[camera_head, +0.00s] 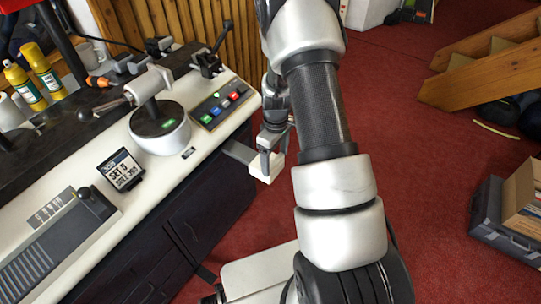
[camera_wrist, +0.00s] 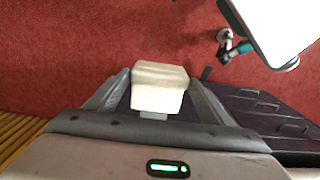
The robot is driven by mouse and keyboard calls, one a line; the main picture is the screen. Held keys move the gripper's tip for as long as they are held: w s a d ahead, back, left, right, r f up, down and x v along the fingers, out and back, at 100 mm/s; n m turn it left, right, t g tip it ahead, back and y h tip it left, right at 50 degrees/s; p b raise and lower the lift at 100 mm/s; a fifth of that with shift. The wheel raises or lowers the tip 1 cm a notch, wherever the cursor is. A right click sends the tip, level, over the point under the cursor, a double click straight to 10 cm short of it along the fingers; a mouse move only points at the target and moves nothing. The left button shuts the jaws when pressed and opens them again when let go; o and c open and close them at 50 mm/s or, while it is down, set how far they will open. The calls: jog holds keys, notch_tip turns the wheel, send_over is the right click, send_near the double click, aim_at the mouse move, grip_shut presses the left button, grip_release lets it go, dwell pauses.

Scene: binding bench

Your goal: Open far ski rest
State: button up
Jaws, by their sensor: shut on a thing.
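The far ski rest shows as a pale, off-white block (camera_head: 262,170) on a grey arm (camera_head: 239,152) that sticks out from the front of the bench, near its far end. My gripper (camera_head: 272,156) reaches down onto the block from above, with its fingers on it. In the wrist view the block (camera_wrist: 158,92) sits between the two dark fingers of my gripper (camera_wrist: 158,78), which are shut on it. My fingers and wrist cover part of the block in the head view.
The bench (camera_head: 90,225) carries a round-based clamp (camera_head: 160,125), a button panel (camera_head: 220,107), a small display (camera_head: 120,170) and yellow bottles (camera_head: 45,68). Wooden stairs (camera_head: 485,65) and a grey crate (camera_head: 490,225) stand at right. Red floor between is clear.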

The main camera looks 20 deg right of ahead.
jog(key=o, duration=1.5)
notch_tip(320, 180, up, 18)
jog(key=p, duration=0.3)
jog(key=shift+f, duration=0.25)
